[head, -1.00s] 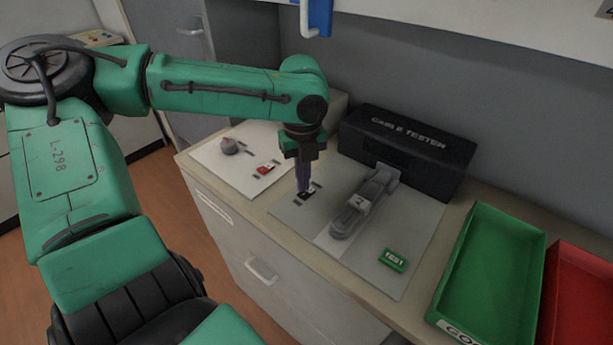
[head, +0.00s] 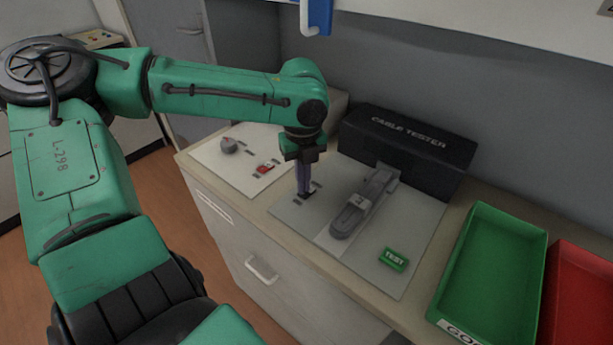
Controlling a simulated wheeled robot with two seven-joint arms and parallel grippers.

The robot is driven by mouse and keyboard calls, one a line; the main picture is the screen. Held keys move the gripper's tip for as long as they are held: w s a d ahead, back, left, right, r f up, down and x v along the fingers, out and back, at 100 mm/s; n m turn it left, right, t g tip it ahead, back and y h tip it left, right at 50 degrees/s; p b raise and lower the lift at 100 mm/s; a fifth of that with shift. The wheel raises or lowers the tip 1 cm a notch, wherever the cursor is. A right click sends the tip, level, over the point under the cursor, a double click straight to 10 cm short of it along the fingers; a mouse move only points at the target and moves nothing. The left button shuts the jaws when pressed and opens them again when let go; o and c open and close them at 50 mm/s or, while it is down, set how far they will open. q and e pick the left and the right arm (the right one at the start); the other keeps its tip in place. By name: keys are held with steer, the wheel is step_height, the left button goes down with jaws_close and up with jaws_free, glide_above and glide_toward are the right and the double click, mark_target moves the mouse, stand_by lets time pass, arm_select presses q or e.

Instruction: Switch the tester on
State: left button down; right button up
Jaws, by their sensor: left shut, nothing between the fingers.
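The cable tester (head: 408,146) is a black box with white lettering at the back of the counter. In front of it lies its grey panel (head: 405,225) with a grey clamp-like fixture (head: 362,205) and a green TEST button (head: 393,259). My left gripper (head: 305,193) is shut and empty, pointing down at a small dark switch (head: 310,194) on the panel's left part. The fingertips cover much of the switch, and I cannot tell which way it is set. My right gripper is not in view.
A light panel (head: 215,158) with a grey knob (head: 229,145) and a red switch (head: 266,167) lies left of my gripper. A green tray (head: 541,243) and a red tray (head: 550,262) stand at the right. A shelf edge overhangs the back.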

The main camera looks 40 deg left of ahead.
arm_select(q)
steer(key=shift+s+f, duration=0.1)
steer(key=shift+f, duration=0.5)
stand_by(0.3)
step_height(320, 180, up, 7)
steer(key=p, duration=0.9)
steer(key=shift+r, duration=0.1)
